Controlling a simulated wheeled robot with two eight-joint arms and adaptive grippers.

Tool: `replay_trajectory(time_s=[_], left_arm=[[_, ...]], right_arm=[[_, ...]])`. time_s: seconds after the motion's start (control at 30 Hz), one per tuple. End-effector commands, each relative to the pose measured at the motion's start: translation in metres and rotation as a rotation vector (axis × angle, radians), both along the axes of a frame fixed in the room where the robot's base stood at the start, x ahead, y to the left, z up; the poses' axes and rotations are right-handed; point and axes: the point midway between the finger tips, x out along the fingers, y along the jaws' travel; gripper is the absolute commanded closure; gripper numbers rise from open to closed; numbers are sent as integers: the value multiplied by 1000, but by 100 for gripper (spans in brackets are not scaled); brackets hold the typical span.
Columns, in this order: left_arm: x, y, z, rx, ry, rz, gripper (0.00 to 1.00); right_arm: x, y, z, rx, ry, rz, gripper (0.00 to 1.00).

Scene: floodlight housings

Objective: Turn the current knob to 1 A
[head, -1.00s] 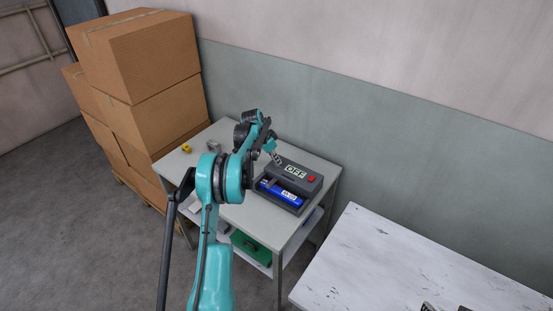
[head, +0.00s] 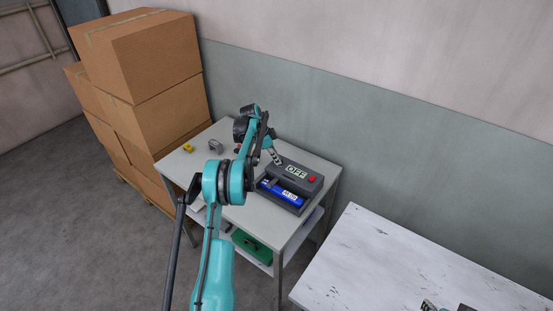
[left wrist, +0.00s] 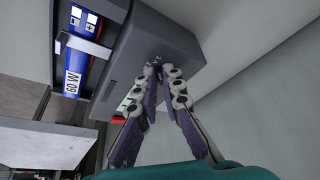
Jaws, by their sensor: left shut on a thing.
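The dark grey device (head: 308,174) stands on the small grey table, with a display (head: 296,171) reading OFF and a red button (head: 312,178). A blue battery-like block (head: 284,192) labelled 60 W lies in its front recess and also shows in the left wrist view (left wrist: 74,62). My left gripper (head: 277,160) reaches the left end of the device's top. In the left wrist view its fingertips (left wrist: 159,70) come together on a small part at the device, apparently the current knob. The fingers hide most of it, so its setting cannot be read.
A yellow part (head: 188,148) and a grey metal part (head: 216,146) lie at the table's far left. A green case (head: 251,243) sits on the lower shelf. Cardboard boxes (head: 150,60) are stacked left. A white table (head: 400,262) has dark and metallic pieces, unclear, at the bottom edge.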

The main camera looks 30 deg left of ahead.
Motion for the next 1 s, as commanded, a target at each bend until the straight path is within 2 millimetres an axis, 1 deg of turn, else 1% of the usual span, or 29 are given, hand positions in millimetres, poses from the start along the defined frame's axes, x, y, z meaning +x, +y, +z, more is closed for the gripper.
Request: replay_trajectory(time_s=[0.17,0.2,0.23,0.27,0.57,0.67,0.77,1.0], left_arm=[[0,1,0,1,0,0,100],[0,1,0,1,0,0,85],[0,1,0,1,0,0,77],[0,1,0,1,0,0,72],[0,0,1,0,0,1,72],[-2,3,7,0,0,1,72],[-6,7,21,1,-1,3,72],[-19,23,70,0,0,2,72]], right_arm=[[0,0,0,0,0,0,60],[0,0,0,0,0,0,60],[0,0,0,0,0,0,60],[0,0,0,0,0,0,60],[0,0,0,0,0,0,60],[0,0,0,0,0,0,60],[0,0,0,0,0,0,60],[0,0,0,0,0,0,60]])
